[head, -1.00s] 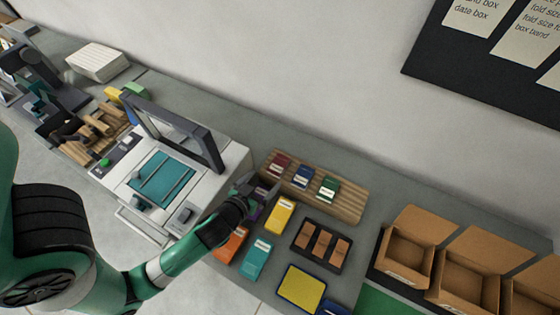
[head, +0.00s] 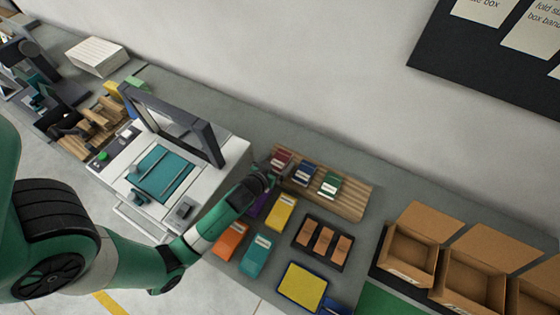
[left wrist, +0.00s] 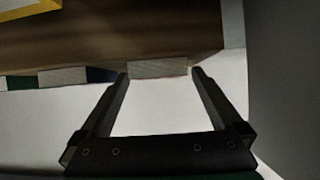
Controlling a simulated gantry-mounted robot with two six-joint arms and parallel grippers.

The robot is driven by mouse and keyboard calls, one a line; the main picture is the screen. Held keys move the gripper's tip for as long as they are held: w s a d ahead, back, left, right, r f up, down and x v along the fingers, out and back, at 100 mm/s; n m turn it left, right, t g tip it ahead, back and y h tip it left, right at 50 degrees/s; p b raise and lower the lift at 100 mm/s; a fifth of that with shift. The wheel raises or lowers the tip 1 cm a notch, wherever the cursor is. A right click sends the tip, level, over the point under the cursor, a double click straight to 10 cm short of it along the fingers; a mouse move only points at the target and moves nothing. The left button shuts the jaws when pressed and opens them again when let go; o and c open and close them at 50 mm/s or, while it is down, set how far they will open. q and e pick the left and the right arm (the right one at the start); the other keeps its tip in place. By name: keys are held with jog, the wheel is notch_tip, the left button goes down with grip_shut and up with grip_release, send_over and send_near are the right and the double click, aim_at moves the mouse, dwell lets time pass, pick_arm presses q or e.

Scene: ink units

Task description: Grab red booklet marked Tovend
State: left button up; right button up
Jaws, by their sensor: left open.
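A red booklet (head: 281,159) with a pale label stands at the left end of a wooden rack (head: 350,205) in the head view. Its label is too small to read. My left gripper (head: 268,173) is at the front left of this booklet, partly covering the rack's end. In the left wrist view, the gripper (left wrist: 160,75) is open, with a booklet's pale page edge (left wrist: 158,68) between its fingertips. My right gripper is out of view.
A blue booklet (head: 304,174) and a green booklet (head: 329,185) stand beside the red one. Purple, yellow (head: 281,213), orange (head: 231,240) and teal (head: 256,253) items lie in front. A white press (head: 225,177) stands to the left, open cartons (head: 412,240) to the right.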

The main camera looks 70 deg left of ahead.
aim_at(278, 166)
pick_arm(q)
jog(key=c, duration=1.4)
jog(key=shift+r, duration=0.1)
jog(key=r+p, duration=0.1)
jog(key=r, duration=0.1)
jog(key=d+r, duration=0.1)
jog(key=r, duration=0.1)
jog(key=shift+s+r+p, duration=0.1)
jog(key=shift+r+p, duration=0.05)
jog(key=shift+p, duration=0.25)
jog(key=s+d+r+p, duration=0.1)
jog(key=d+r+p, duration=0.2)
jog(key=d+p, duration=0.1)
jog(key=s+d+r+p, duration=0.2)
jog(key=d+p, duration=0.2)
jog(key=p, duration=0.1)
jog(key=s+d+r+p, duration=0.1)
jog(key=d+r+p, duration=0.2)
jog(key=d+p, duration=0.1)
jog(key=shift+s+d+r, duration=0.1)
jog(key=shift+s+r, duration=0.2)
